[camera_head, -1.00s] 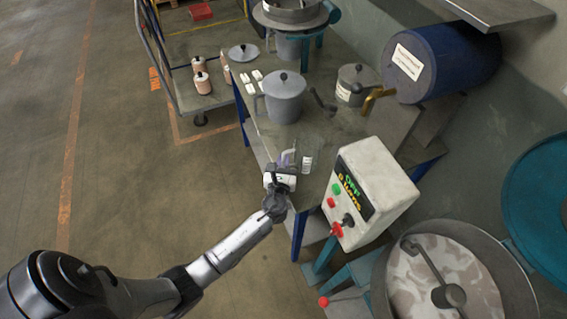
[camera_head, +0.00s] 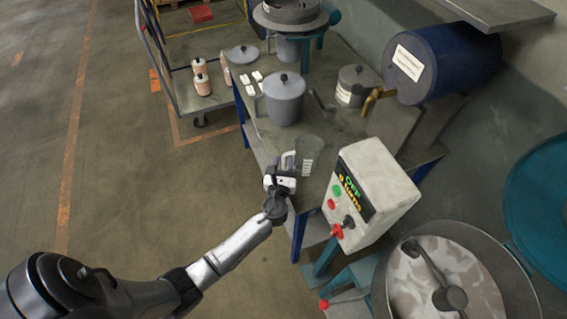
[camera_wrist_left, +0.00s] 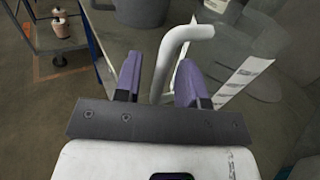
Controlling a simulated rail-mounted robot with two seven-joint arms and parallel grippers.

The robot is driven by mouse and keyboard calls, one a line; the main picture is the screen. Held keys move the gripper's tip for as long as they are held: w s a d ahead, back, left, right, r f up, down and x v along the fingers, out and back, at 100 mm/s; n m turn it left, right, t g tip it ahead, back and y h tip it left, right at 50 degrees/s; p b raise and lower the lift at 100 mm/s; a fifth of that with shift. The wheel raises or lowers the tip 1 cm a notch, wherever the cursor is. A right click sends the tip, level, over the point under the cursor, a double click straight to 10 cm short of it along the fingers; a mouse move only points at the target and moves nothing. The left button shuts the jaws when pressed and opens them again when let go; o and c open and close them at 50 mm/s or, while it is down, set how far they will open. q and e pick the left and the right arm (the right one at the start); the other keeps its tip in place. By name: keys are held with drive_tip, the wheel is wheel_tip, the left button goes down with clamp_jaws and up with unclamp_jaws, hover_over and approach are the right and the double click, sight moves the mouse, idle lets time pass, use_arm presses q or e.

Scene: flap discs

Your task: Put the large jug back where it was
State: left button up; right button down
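A clear jug (camera_head: 311,150) with a white scale strip and a pale handle stands near the front corner of the grey workbench. I take it to be the large jug. In the left wrist view its white handle (camera_wrist_left: 168,58) passes between the purple fingers of my left gripper (camera_wrist_left: 160,82). The fingers are apart, with a gap beside the handle. In the head view my left gripper (camera_head: 288,161) is at the left side of the jug, and its fingertips are small there. My right gripper is not in view.
A grey lidded pot (camera_head: 284,100) and a smaller labelled pot (camera_head: 352,88) stand behind on the workbench (camera_head: 330,125). A white control box (camera_head: 375,185) is close on the right. A blue drum (camera_head: 440,60) lies at the back right. A trolley (camera_head: 180,95) stands left.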

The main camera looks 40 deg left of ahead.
use_arm(q)
drive_tip(key=shift+r+p, duration=0.3)
drive_tip(key=shift+r, duration=0.05)
drive_tip(key=v, duration=1.2)
drive_tip(key=s+a+f+n+g+h, duration=0.25)
drive_tip(key=s+n+g, duration=0.75)
drive_tip(key=n, duration=0.8)
drive_tip(key=s+d+n+g+h, duration=0.1)
drive_tip(key=s+d+n+h, duration=0.6)
drive_tip(key=s, duration=0.5)
drive_tip(key=shift+d+r+n+g+h, duration=0.35)
drive_tip(key=shift+d+n, duration=0.2)
drive_tip(key=shift+n, duration=0.65)
